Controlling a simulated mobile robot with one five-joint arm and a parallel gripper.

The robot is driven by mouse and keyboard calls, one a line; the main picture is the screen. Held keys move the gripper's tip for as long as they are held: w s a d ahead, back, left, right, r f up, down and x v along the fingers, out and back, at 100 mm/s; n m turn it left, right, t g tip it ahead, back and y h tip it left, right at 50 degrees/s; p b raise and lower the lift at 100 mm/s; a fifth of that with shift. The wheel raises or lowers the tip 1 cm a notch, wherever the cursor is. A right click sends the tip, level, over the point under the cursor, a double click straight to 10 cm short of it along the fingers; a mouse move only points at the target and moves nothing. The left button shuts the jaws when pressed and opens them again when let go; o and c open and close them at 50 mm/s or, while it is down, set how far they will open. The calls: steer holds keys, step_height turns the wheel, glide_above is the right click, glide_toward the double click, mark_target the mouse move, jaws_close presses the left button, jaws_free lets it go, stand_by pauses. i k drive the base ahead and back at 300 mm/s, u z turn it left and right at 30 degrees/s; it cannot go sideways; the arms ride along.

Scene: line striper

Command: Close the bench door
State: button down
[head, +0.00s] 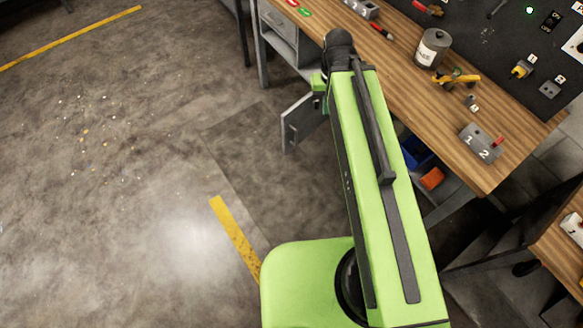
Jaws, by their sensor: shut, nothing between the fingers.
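The bench door (301,122) is a grey panel standing open, swung out from the front of the wooden workbench (395,85). A small handle shows on its face near its outer edge. My gripper (319,92) hangs below the dark wrist at the end of my green arm, at the upper right edge of the door. It is shut and empty. My arm hides part of the gripper, the door's hinge side and part of the cabinet. I cannot tell whether the gripper touches the door.
Under the bench, a blue bin (416,152) and an orange item (432,178) show right of my arm. A grey can (432,48) and a numbered grey block (480,143) stand on the bench top. The floor left is open.

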mark_target(301, 119)
steer(key=z, duration=0.25)
steer(key=k, duration=0.5)
steer(key=u, duration=2.05)
steer(key=i, duration=2)
steer(key=z, duration=1.4)
